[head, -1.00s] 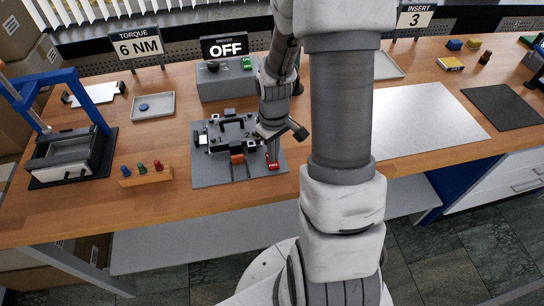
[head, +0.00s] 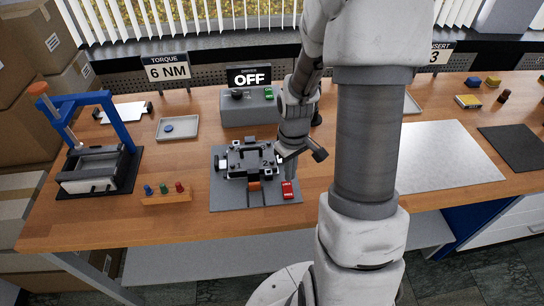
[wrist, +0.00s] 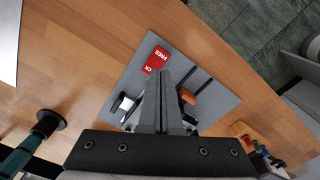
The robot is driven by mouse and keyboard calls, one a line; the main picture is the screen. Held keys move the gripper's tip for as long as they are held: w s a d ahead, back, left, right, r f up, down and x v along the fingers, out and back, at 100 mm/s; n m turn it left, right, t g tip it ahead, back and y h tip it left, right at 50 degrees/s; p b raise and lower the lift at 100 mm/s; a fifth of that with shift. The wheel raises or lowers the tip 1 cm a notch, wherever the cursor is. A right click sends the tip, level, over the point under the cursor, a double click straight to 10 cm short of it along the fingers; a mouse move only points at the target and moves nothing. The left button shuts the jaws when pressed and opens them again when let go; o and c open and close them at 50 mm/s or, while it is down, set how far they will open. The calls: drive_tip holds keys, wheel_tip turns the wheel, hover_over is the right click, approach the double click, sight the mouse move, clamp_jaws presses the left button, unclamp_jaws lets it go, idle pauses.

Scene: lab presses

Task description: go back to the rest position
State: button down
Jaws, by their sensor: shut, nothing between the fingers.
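My gripper (wrist: 166,78) is shut and empty in the wrist view, its two fingers together. It is above the grey fixture mat (wrist: 215,95), covering part of it. In the head view my wrist hangs at the right side of the black-and-grey clamp fixture (head: 245,160), and the fingers cannot be made out there. The fixture sits on its grey mat (head: 228,196) with an orange block (head: 254,187) at its front. A red tag (head: 288,190) lies on the mat's front right; it also shows in the wrist view (wrist: 156,60), reading FREE.
The driver box (head: 248,110) reads OFF behind the fixture. A blue-framed press (head: 95,165) stands at left, near a wooden block with coloured pegs (head: 165,194) and a grey tray (head: 178,128). A bare pale sheet (head: 445,158) lies right of my arm.

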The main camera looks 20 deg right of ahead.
drive_tip(key=s+a+r+m+t, duration=0.15)
drive_tip(key=a+r, duration=0.25)
drive_tip(key=r, duration=1.1)
drive_tip(key=s+a+r+t, duration=0.2)
drive_tip(key=s+a+r, duration=0.1)
drive_tip(key=s+r, duration=0.2)
drive_tip(key=s+a+r+m+t, duration=0.1)
drive_tip(key=s+a+r+t, duration=0.1)
drive_tip(key=s+r, duration=0.3)
drive_tip(key=shift+s+a+r, duration=0.3)
drive_tip(key=shift+s+a, duration=0.15)
drive_tip(key=shift+a, duration=0.35)
